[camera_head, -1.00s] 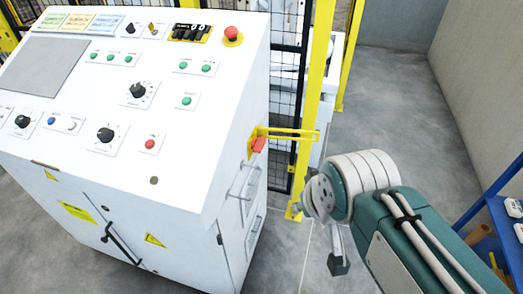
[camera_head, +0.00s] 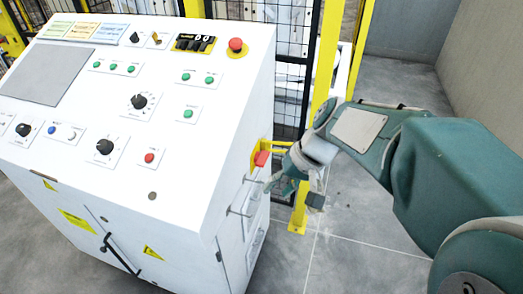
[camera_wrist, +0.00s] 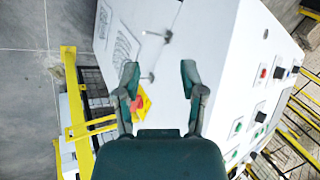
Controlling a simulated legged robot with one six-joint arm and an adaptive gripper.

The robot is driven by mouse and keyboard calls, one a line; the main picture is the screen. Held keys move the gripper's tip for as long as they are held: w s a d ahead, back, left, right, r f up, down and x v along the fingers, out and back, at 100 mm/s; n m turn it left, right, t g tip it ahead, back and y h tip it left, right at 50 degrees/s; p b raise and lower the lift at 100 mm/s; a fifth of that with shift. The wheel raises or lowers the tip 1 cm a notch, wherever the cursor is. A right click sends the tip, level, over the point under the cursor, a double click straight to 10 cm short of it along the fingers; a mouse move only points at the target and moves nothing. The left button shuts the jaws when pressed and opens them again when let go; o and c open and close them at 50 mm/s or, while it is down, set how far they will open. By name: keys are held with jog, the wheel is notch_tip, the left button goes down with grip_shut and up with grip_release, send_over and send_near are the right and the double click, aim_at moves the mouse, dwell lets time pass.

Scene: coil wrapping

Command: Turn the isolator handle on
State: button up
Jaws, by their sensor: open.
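The isolator handle (camera_head: 261,158) is a small red handle on a yellow plate, on the right side face of the white control console. In the wrist view the red handle (camera_wrist: 137,104) and its yellow plate (camera_wrist: 146,101) show just beside the left finger, which partly covers them. My gripper (camera_head: 293,192) is beside that side face, slightly below and right of the handle in the head view. I cannot tell whether a finger touches the handle.
The console top (camera_head: 120,125) carries several buttons and knobs, including a red emergency stop (camera_head: 236,45). A yellow post (camera_head: 322,75) of the mesh fence stands close behind my gripper, with yellow bars (camera_wrist: 92,128) near the handle. Grey floor (camera_head: 350,250) is clear to the right.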

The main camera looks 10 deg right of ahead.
jog(key=w+f+m+y, duration=0.1)
jog(key=w+f+y, duration=0.3)
jog(key=w, duration=0.4)
jog(key=m+t+y, duration=0.4)
jog(key=t+y, duration=0.2)
jog(key=t, duration=0.2)
send_near(265, 158)
jog(key=x, duration=0.6)
jog(key=f+x, duration=0.1)
jog(key=x, duration=0.3)
jog(key=shift+d, duration=0.1)
grip_shut()
